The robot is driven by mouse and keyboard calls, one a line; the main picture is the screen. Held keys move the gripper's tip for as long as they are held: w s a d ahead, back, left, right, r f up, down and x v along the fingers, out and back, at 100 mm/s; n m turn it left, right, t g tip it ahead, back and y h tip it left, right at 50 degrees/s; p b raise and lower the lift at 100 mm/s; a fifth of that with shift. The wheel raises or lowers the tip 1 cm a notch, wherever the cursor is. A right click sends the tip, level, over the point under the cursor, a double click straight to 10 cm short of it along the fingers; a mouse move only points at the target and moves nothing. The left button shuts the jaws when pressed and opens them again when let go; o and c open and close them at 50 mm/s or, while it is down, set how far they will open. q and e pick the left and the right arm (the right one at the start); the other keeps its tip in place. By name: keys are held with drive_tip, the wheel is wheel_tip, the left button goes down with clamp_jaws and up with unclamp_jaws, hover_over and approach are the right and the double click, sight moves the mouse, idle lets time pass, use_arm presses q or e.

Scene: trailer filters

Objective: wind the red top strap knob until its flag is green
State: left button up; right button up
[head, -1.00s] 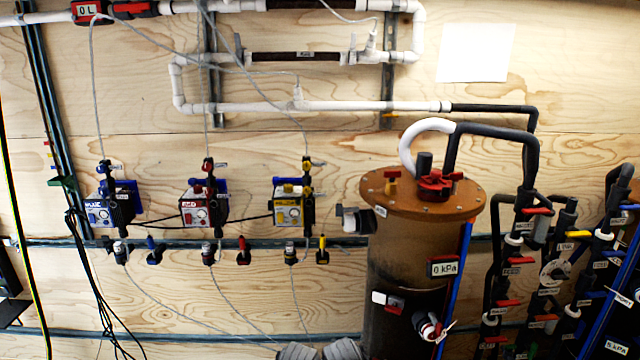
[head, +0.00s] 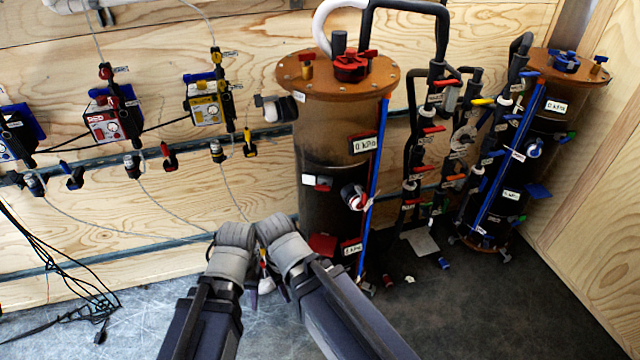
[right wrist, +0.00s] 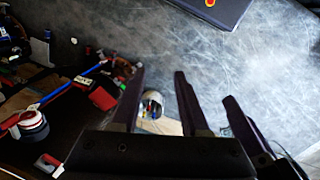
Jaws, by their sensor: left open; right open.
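The brown-lidded tank (head: 335,145) stands against the wall in the head view. A red knob (head: 351,66) sits on its lid. A round red-and-white knob (head: 354,197) is on its side, and a similar one shows at the left of the right wrist view (right wrist: 27,125). I cannot tell which is the top strap knob, nor read its flag's colour. My left gripper (head: 236,236) is left of the tank's lower part, its fingers mostly hidden. My right gripper (right wrist: 158,100) is open and empty. Both are apart from the knobs.
A second tank with a blue knob (head: 565,59) stands at right, with black pipes and valves between. Coloured pump boxes (head: 113,115) hang at left. A white cup of small items (right wrist: 152,103) is on the floor. Loose cables (head: 65,270) hang at lower left.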

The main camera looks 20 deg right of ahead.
drive_tip(key=shift+o, duration=0.6)
drive_tip(key=shift+f, duration=0.1)
drive_tip(key=o, duration=0.5)
drive_tip(key=w+d+f+m+t+b, duration=0.1)
drive_tip(key=w+b, duration=0.1)
drive_tip(key=w+d+f+m+t+h+b, duration=0.1)
drive_tip(key=w+d+f+b, duration=0.1)
drive_tip(key=w+d+f+m+h+b, duration=0.1)
drive_tip(key=w+d+b, duration=0.1)
drive_tip(key=w, duration=0.1)
drive_tip(key=shift+f+t, duration=0.3)
drive_tip(key=shift+t, duration=0.1)
drive_tip(key=shift+c, duration=0.2)
drive_tip(key=shift+o, duration=1.1)
drive_tip(key=w+d+f+m+t+h+b, duration=0.1)
drive_tip(key=w+d+m+t+h+b, duration=0.2)
drive_tip(key=w+d+b, duration=0.2)
drive_tip(key=shift+w+f+b, duration=0.25)
drive_tip(key=shift+w+b, duration=0.25)
drive_tip(key=shift+w, duration=0.75)
drive_tip(key=m+t+h+b, duration=0.2)
drive_tip(key=m+t+b, duration=0.1)
drive_tip(key=t+b, duration=0.85)
approach(322, 190)
drive_tip(key=w+g+b, duration=0.1)
drive_tip(key=w, duration=0.1)
drive_tip(key=shift+d+r, duration=0.25)
drive_tip(key=shift+r, duration=0.3)
